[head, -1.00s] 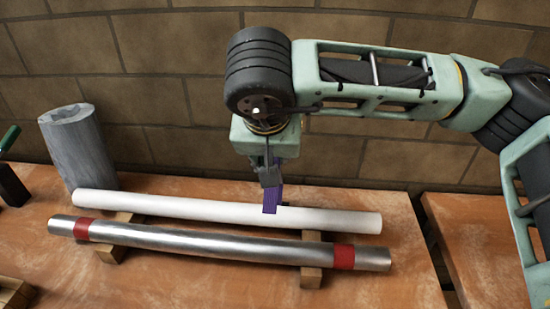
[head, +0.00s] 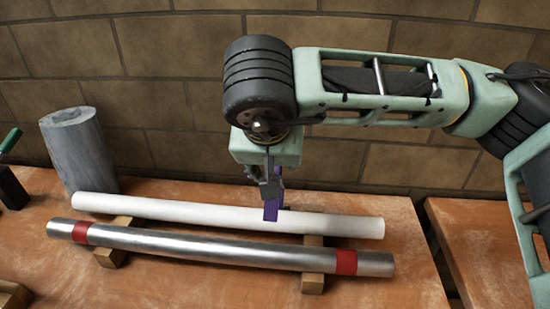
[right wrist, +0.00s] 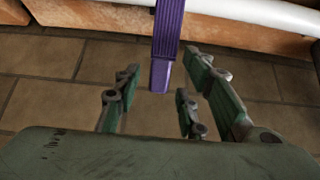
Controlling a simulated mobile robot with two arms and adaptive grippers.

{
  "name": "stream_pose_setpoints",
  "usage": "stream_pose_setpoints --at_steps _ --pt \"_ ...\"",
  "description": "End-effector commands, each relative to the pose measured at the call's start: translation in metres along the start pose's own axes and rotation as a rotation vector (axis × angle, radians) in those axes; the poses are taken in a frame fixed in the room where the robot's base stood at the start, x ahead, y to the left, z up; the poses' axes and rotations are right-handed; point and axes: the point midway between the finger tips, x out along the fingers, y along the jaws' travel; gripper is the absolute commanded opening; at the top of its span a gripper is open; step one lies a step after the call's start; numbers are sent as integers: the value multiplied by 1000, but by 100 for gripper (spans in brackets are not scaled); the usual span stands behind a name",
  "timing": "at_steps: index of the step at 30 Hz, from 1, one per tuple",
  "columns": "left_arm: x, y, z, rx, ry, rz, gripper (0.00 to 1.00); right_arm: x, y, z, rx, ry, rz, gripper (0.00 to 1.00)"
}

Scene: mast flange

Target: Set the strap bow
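The purple strap bow (head: 273,207) is at the white pipe (head: 325,223), a little right of its middle. In the head view it shows as narrow purple strips reaching down onto the pipe, partly behind my fingers. My right gripper (head: 270,186) points down just above the pipe, at the bow. In the right wrist view the bow (right wrist: 167,45) is a ribbed bar running between the fingers of my right gripper (right wrist: 160,78), crossing in front of the white pipe (right wrist: 262,12). Gaps show on both sides of it, so the fingers look open. My left gripper is out of view.
A bent metal tube (head: 210,247) with red bands lies in front of the white pipe, on wooden blocks (head: 313,284). A grey cylinder (head: 77,150) stands at the back left. A brick wall (head: 160,110) is close behind. The table front is partly clear.

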Motion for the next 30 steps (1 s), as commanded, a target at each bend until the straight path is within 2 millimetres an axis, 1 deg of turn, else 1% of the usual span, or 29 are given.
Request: stream_pose_setpoints --at_steps 5,8,11,18,21,25,30 --pt "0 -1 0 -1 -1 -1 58 -1 0 0 1 -1 0 38" --pt "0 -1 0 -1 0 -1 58 -8 0 0 1 0 -1 38" --pt "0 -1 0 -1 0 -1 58 -24 -1 -1 0 2 -3 38" --pt "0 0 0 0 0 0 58 -75 -1 -1 0 3 -3 38" --pt "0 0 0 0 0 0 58 -94 0 0 -1 3 -2 38" --pt "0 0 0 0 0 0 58 -110 0 0 1 1 0 38" --pt "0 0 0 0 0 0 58 -119 0 0 1 0 0 38"
